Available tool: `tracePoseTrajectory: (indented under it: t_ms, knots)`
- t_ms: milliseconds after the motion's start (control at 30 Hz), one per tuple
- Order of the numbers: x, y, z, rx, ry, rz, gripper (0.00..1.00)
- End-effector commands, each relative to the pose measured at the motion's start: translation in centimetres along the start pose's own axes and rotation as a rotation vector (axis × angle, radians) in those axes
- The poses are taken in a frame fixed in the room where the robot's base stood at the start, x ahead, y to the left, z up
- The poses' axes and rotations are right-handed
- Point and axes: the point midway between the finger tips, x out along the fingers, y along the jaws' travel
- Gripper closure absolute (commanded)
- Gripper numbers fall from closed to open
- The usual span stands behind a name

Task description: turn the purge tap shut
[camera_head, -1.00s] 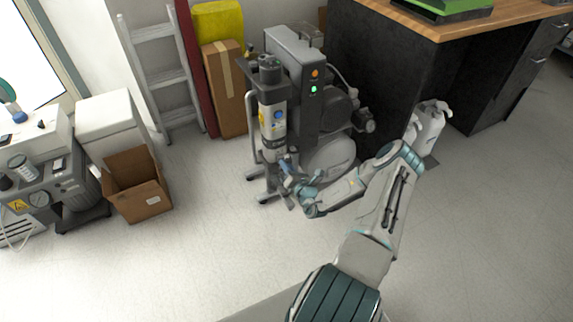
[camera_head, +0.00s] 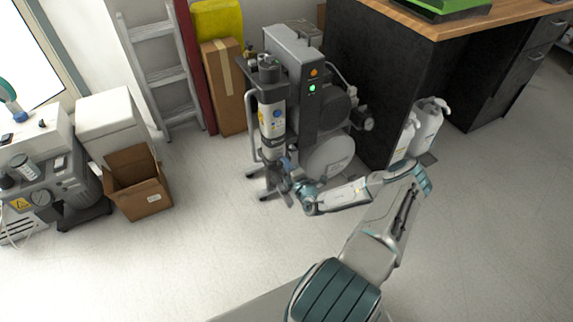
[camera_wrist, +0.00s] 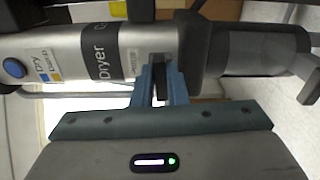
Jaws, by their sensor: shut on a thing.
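The dryer (camera_head: 271,118), a silver and dark upright cylinder, is fixed to the front of the grey compressor unit (camera_head: 293,60). In the wrist view the dryer (camera_wrist: 60,58) lies sideways across the picture. The purge tap (camera_wrist: 161,80) shows as a small dark lever at the dryer's dark end part. My gripper (camera_wrist: 161,84) has its two blue fingers on either side of the tap and is shut on it. In the head view my gripper (camera_head: 288,166) is at the dryer's lower end, and the tap is too small to tell there.
A wooden-topped black bench (camera_head: 380,80) stands right of the compressor. White bottles (camera_head: 427,125) stand on the floor by it. An open cardboard box (camera_head: 138,186) and another machine (camera_head: 50,185) are at left. The floor in front is clear.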

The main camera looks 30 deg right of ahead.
Motion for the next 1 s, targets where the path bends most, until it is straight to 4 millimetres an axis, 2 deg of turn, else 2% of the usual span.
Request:
tracePoseTrajectory:
  t_ms: [300, 733, 767, 800, 833, 1000]
  knots:
    - [-0.06, -0.11, 0.10, 0.079, -0.003, -0.001, 1.00]
    - [-0.07, -0.12, 0.09, 0.087, -0.002, -0.002, 1.00]
    - [-0.07, -0.13, 0.09, 0.087, -0.002, -0.002, 0.82]
    - [-0.07, -0.12, 0.09, 0.086, -0.002, -0.002, 0.71]
    - [-0.06, -0.12, 0.08, 0.086, -0.002, -0.001, 0.65]
    - [-0.04, -0.09, 0.04, 0.086, -0.001, -0.001, 0.65]
